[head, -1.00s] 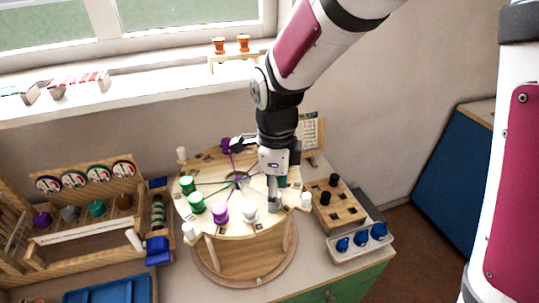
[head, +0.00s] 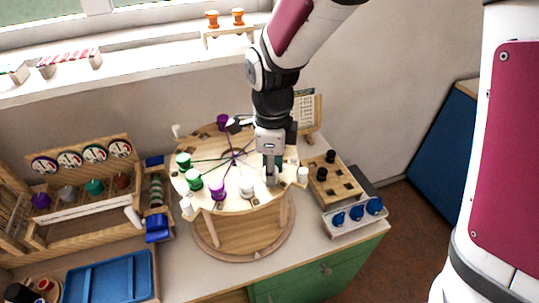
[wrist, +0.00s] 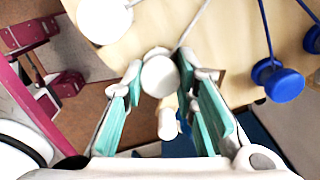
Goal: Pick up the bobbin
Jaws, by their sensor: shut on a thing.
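A round wooden board (head: 238,204) with coloured bobbins and threads stands on the cabinet top. My gripper (head: 270,182) is lowered at its front right part. In the wrist view a white bobbin (wrist: 160,75) with a pale thread sits between the teal-padded fingers of my gripper (wrist: 163,88), which are shut on it. In the head view my fingers largely hide this bobbin. Green bobbins (head: 195,180) stand farther left.
The wrist view shows a blue bobbin (wrist: 285,85) close on the right and another white one (wrist: 105,20) at upper left. A wooden block with holes (head: 333,184) and a tray of blue knobs (head: 356,214) stand right of the board. A bobbin rack (head: 80,195) is left.

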